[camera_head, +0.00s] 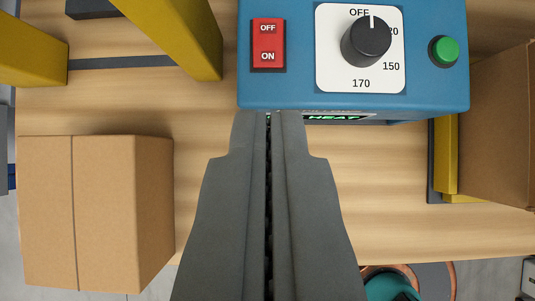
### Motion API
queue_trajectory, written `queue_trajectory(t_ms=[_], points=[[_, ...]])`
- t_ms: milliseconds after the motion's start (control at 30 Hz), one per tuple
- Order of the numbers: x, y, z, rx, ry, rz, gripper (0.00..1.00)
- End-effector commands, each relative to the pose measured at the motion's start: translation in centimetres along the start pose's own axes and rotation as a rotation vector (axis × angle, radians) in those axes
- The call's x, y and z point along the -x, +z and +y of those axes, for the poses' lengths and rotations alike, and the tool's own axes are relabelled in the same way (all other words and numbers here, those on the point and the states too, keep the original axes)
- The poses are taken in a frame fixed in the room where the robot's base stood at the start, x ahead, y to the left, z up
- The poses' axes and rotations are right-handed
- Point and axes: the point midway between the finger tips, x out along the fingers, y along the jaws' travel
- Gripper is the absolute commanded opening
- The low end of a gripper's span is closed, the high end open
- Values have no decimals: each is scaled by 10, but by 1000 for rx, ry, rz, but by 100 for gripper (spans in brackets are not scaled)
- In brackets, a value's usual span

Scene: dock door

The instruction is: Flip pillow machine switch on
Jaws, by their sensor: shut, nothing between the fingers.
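The blue pillow machine (300,93) stands at the top of the view. Its red rocker switch (268,45) is on the left of its face, with OFF on the upper half and ON on the lower half. Which half is pressed in, I cannot tell. My gripper (269,114) is shut and empty. Its tips are at the machine's lower edge in the picture, below the switch and apart from it. They partly cover a green-lit display (335,117).
A black dial (367,41) on a white plate and a green button (444,50) are right of the switch. Cardboard boxes stand at left (105,210) and right (500,125). Yellow posts (175,30) rise at upper left. The wooden table (430,235) is bare at lower right.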

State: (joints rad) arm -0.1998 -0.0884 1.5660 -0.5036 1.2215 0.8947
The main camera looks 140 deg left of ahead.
Motion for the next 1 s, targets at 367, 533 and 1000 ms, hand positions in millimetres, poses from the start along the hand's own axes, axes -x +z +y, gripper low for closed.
queue_trajectory(t_ms=[367, 533, 1000], points=[[21, 6, 0, 0, 0, -1, 0], [21, 6, 0, 0, 0, -1, 0], [33, 20, 23, 49, -92, 33, 0]])
